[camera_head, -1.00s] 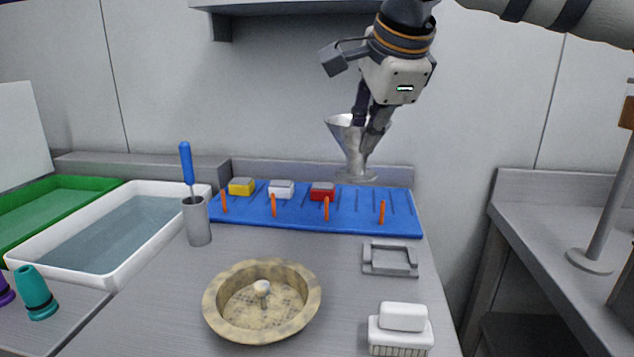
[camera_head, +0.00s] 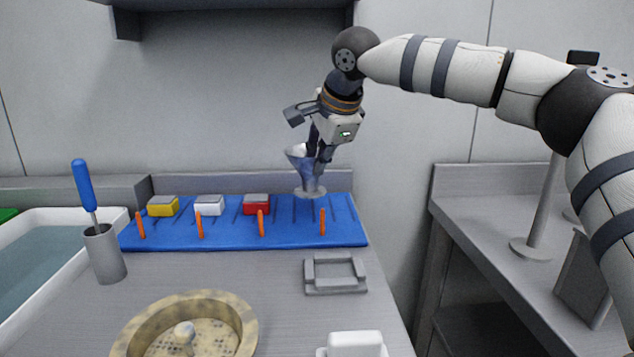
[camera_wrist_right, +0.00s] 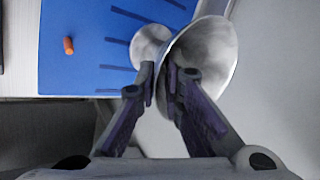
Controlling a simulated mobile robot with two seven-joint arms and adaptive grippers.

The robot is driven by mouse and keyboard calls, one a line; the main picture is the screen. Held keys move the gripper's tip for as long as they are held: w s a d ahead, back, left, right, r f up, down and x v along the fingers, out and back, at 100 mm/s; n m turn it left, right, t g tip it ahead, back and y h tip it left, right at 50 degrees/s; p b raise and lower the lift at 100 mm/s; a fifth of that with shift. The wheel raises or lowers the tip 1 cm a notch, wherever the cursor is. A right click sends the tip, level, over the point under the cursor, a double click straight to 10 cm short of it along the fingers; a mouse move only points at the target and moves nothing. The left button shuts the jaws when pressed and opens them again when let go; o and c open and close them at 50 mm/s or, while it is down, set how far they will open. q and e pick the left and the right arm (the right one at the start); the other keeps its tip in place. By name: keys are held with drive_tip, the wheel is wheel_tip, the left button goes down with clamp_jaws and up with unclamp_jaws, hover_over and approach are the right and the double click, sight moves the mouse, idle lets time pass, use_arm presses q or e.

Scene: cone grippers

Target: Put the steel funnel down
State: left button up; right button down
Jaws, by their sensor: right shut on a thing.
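The steel funnel (camera_head: 300,164) is a shiny metal cone with its wide mouth up and a round disc at its lower end. My right gripper (camera_head: 319,166) is shut on its side. In the head view the funnel's disc overlaps the back edge of the blue mat (camera_head: 232,234), near its right end. I cannot tell whether the disc touches the mat. In the right wrist view the funnel (camera_wrist_right: 215,55) leans across the fingertips of the right gripper (camera_wrist_right: 160,80), with the blue mat (camera_wrist_right: 80,60) below. My left gripper is out of view.
On the mat stand orange pegs (camera_head: 261,223) and yellow, white and red blocks (camera_head: 256,204).

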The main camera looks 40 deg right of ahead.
sight(315, 190)
drive_tip(key=f, duration=0.4)
drive_tip(key=shift+w+d+f, duration=0.1)
drive_tip(key=shift+w+d, duration=0.2)
drive_tip(key=shift+d, duration=0.05)
drive_tip(key=c, duration=1.7)
unclamp_jaws()
